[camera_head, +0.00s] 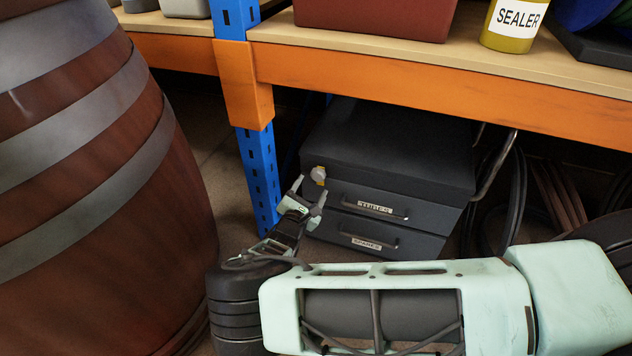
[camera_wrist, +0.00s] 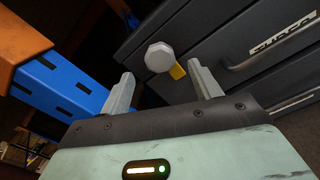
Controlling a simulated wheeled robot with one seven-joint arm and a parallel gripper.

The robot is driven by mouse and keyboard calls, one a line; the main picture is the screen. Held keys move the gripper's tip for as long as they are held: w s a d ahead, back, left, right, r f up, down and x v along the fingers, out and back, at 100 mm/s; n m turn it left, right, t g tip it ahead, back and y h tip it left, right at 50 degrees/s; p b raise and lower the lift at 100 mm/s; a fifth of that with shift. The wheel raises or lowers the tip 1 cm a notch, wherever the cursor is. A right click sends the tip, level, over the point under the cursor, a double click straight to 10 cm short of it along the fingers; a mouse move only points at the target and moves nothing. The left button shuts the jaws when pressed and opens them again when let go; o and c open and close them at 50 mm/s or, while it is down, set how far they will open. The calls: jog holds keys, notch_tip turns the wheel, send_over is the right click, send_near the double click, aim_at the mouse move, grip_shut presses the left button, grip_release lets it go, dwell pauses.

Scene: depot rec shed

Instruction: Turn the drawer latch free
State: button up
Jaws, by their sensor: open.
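The drawer latch is a pale grey faceted knob (camera_head: 319,173) with a yellow tab, at the left edge of the upper drawer front (camera_head: 355,196). In the wrist view the knob (camera_wrist: 159,57) lies ahead of my gripper, between the lines of the two fingers, with the yellow tab (camera_wrist: 178,71) at its lower right. My gripper (camera_head: 311,188) is open and empty, just short of the knob. Its fingers also show in the wrist view (camera_wrist: 163,85). The dark drawer unit (camera_head: 400,140) has an upper and a lower drawer, both looking closed, with bar handles and labels.
A blue rack post (camera_head: 258,180) stands close left of my gripper. An orange shelf beam (camera_head: 440,90) runs above the drawer unit. A large barrel (camera_head: 90,200) fills the left. Coiled hoses (camera_head: 555,195) hang at the right.

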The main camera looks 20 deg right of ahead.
aim_at(317, 177)
jog(key=shift+b+x, duration=0.4)
jog(key=shift+x, duration=2.05)
jog(key=c, duration=1)
